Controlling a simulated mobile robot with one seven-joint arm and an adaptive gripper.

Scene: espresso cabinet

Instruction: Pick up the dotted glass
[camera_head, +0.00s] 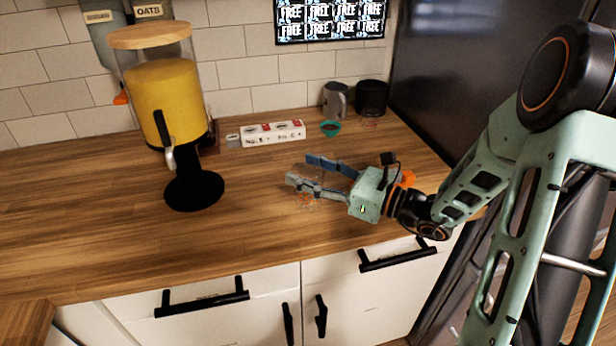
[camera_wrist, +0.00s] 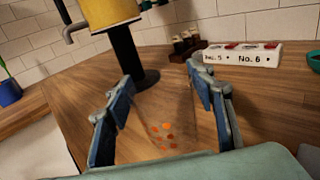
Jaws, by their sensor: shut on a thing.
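The dotted glass (camera_wrist: 165,128) is clear with orange dots and shows between my two blue-padded fingers in the wrist view. In the head view the glass (camera_head: 308,198) is faint, with its orange dots just below my gripper (camera_head: 306,171). My gripper (camera_wrist: 167,98) is shut on the glass, with one finger on each side of it. The glass is at or close above the wooden counter; I cannot tell whether its base touches. Its outline is hard to see against the wood.
A yellow-filled dispenser (camera_head: 163,95) on a black base stands left. Behind are a white numbered box (camera_head: 272,134), a teal bowl (camera_head: 330,128), a grey mug (camera_head: 335,99) and a black cup (camera_head: 372,97). The front left of the counter (camera_head: 90,235) is clear.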

